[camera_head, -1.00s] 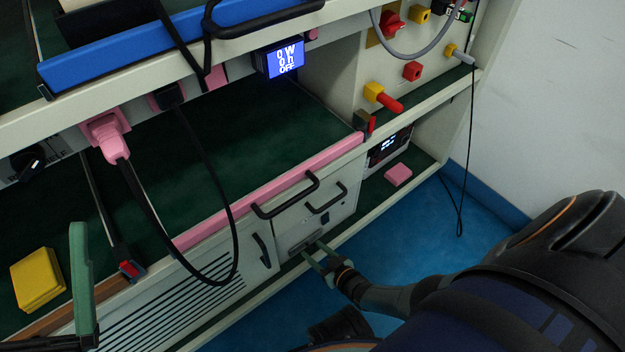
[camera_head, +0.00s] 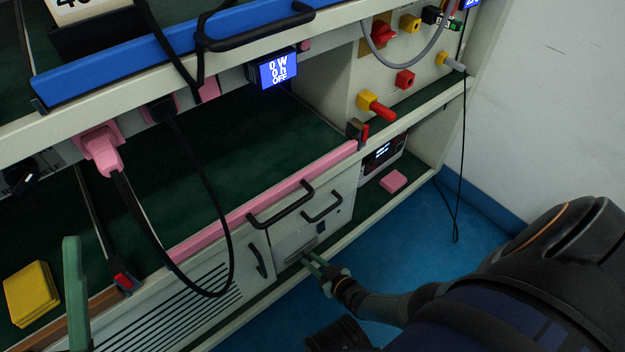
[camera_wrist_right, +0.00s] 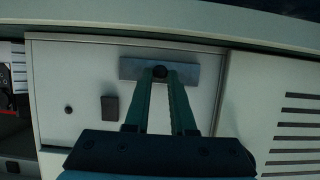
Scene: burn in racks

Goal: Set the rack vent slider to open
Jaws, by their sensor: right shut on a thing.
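The vent slider has a small dark knob (camera_wrist_right: 160,72) on a flat grey plate (camera_wrist_right: 188,74), set in the pale rack front panel. In the right wrist view the knob is near the middle of the plate. My right gripper (camera_wrist_right: 160,80) has its two green fingertips shut on the knob. It also shows in the head view (camera_head: 309,262), low on the panel, partly covering the slider plate. A single upright green finger (camera_head: 75,290), apparently of my left gripper, shows at the lower left; its other finger is out of view.
Black handles (camera_head: 280,205) and a pink rail (camera_head: 270,198) are above the slider. A louvred panel (camera_wrist_right: 290,130) is beside it. A black cable (camera_head: 232,240) loops down in front of the rack. Blue floor (camera_head: 425,225) is clear at the right.

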